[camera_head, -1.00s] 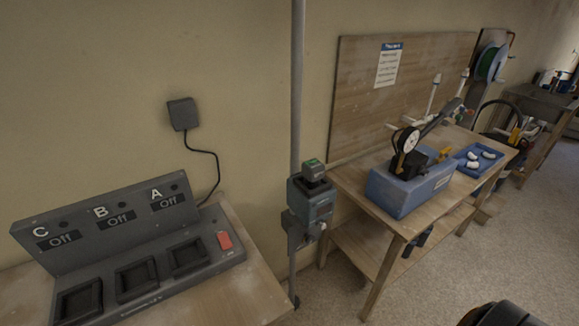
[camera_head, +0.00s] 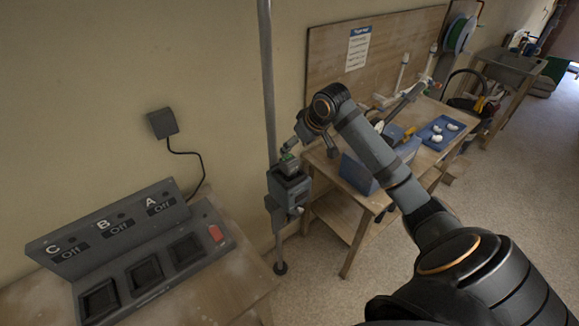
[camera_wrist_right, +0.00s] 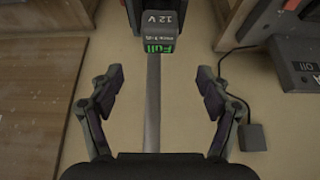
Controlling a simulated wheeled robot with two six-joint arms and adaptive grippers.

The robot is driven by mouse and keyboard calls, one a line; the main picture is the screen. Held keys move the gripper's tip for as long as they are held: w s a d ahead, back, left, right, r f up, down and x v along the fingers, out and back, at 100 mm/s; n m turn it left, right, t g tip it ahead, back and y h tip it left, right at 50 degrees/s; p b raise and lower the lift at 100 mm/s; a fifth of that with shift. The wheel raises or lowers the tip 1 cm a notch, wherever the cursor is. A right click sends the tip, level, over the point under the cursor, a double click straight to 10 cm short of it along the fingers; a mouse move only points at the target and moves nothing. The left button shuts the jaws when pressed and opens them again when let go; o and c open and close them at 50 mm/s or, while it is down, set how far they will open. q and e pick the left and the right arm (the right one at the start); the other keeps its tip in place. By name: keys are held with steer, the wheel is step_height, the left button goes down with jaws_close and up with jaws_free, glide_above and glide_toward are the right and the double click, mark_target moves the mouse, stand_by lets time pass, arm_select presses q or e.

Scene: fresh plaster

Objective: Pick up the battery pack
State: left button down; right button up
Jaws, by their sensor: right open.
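The battery pack (camera_head: 288,164) is a small dark grey block with a green label, seated on top of a grey device (camera_head: 289,188) on a vertical pole. In the right wrist view the battery pack (camera_wrist_right: 152,28) shows "12 V" and a green "Full". My right gripper (camera_head: 291,150) is close to the pack in the head view, which partly hides it. In the wrist view my right gripper (camera_wrist_right: 158,80) has its fingers wide apart and nothing between them; the pack is above the fingertips in the picture. My left gripper is out of view.
A charger station (camera_head: 130,240) with bays A, B and C, all reading "Off", and a red part (camera_head: 216,234) stands on the left bench. The grey pole (camera_head: 268,90) rises behind the device. A workbench (camera_head: 355,232) with a blue box (camera_head: 358,174) and blue tray (camera_head: 426,132) is at right.

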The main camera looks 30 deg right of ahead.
mark_target(290, 160)
steer(key=p+x, duration=0.1)
steer(key=x, duration=0.4)
steer(key=shift+a+f+p, duration=0.1)
steer(key=shift+f+p, duration=0.1)
steer(key=shift+p, duration=0.15)
steer(key=shift+f, duration=0.15)
steer(key=p+x, duration=0.1)
steer(key=x, duration=0.1)
steer(key=p+x, duration=0.1)
steer(key=x, duration=0.1)
steer(key=shift+s+f+p, duration=0.3)
steer(key=shift+f+p, duration=0.05)
steer(key=shift+p, duration=0.05)
steer(key=shift+w+d+f, duration=0.15)
steer(key=shift+d+f, duration=0.05)
steer(key=shift+f, duration=0.05)
steer(key=shift+r, duration=0.1)
steer(key=c, duration=1.5)
